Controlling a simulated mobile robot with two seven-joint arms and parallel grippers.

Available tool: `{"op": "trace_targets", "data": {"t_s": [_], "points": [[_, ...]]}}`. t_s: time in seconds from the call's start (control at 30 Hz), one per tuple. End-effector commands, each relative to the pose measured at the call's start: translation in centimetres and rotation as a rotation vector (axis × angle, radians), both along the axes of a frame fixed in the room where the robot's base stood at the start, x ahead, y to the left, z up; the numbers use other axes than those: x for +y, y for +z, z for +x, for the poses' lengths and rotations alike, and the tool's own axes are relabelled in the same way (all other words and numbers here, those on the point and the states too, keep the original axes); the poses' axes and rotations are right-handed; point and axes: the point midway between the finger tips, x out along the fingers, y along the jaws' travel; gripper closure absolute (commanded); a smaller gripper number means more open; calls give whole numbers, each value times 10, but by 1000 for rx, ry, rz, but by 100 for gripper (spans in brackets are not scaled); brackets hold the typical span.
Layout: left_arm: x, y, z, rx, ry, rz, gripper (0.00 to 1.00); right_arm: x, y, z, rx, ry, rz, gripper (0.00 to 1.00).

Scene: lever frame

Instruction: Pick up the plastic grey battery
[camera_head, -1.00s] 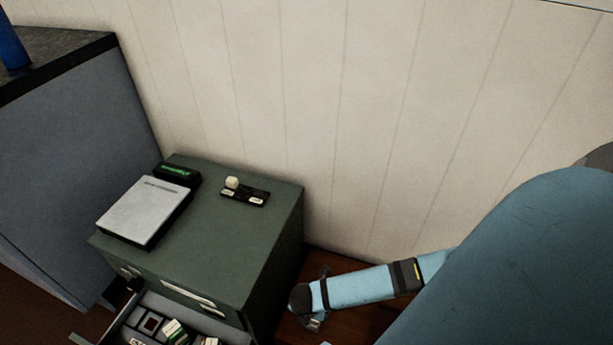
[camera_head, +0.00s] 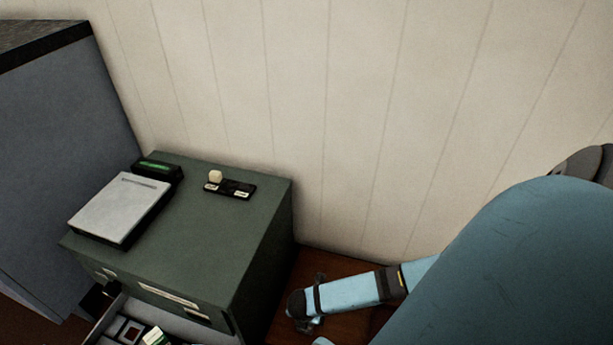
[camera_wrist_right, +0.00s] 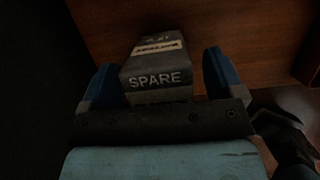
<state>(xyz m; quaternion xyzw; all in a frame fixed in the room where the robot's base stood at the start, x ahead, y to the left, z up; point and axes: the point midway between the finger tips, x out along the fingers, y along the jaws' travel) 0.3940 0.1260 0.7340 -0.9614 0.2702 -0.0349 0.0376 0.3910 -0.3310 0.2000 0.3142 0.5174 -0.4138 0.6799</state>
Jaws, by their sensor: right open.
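In the right wrist view a grey box (camera_wrist_right: 158,70) with the word SPARE on its near face and a pale label on top lies between the two blue fingers of my right gripper (camera_wrist_right: 158,62). It may be the plastic grey battery; I cannot be sure. The fingers are open, with small gaps on both sides of the box. In the head view my right gripper (camera_head: 304,316) points left, low over the brown wooden floor (camera_head: 318,262), right of the green cabinet. The box cannot be made out there. My left gripper is not in view.
The green cabinet (camera_head: 215,235) carries a flat grey device (camera_head: 120,208), a dark box with a green display (camera_head: 157,169) and a small switch panel (camera_head: 231,189). Its open drawer (camera_head: 110,322) holds small items. A plank wall (camera_head: 340,120) stands behind.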

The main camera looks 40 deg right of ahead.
Motion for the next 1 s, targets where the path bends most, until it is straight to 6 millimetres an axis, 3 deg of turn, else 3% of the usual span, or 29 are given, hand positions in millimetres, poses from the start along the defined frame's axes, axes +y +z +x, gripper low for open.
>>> {"op": "trace_targets", "data": {"t_s": [0.23, 0.53, 0.83, 1.0], "points": [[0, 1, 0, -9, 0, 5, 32, -1, -1, 1, -1, 0, 0, 13], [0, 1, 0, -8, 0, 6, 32, -1, -1, 0, -1, 0, 0, 79], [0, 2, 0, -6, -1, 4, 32, -1, 2, 1, -2, 1, 1, 82], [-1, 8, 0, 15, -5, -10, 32, -1, 16, 1, -2, 1, 0, 82]]}}
